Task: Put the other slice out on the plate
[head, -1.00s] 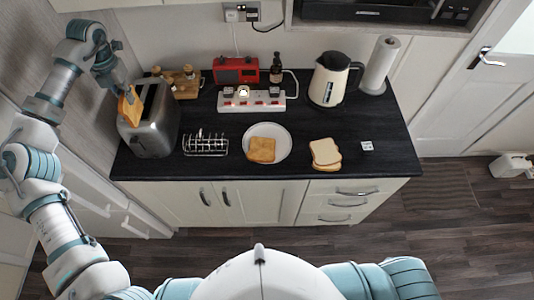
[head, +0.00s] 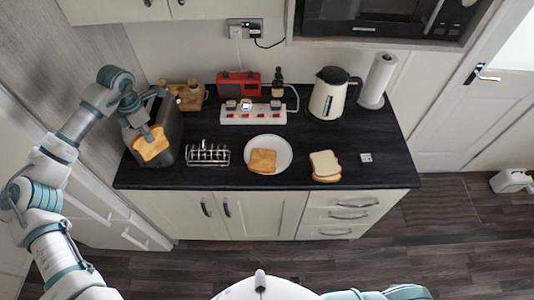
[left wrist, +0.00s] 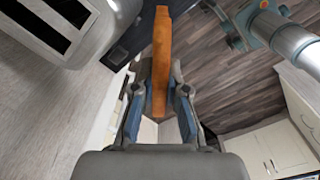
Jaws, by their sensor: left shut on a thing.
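My left gripper (head: 143,130) is shut on a browned toast slice (head: 153,148), held in front of the steel toaster (head: 168,128). In the left wrist view the held slice (left wrist: 161,62) is seen edge-on between the two fingers (left wrist: 160,98), with the toaster's slots (left wrist: 45,22) at the upper left. Another toasted slice (head: 263,160) lies on the white plate (head: 284,148) on the dark worktop. My right gripper is not in view.
A wire toast rack (head: 208,154) stands between toaster and plate. Untoasted bread slices (head: 325,165) lie right of the plate, beside a small white square (head: 366,158). A white socket strip (head: 253,115), red radio (head: 238,84) and cream kettle (head: 328,97) stand behind.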

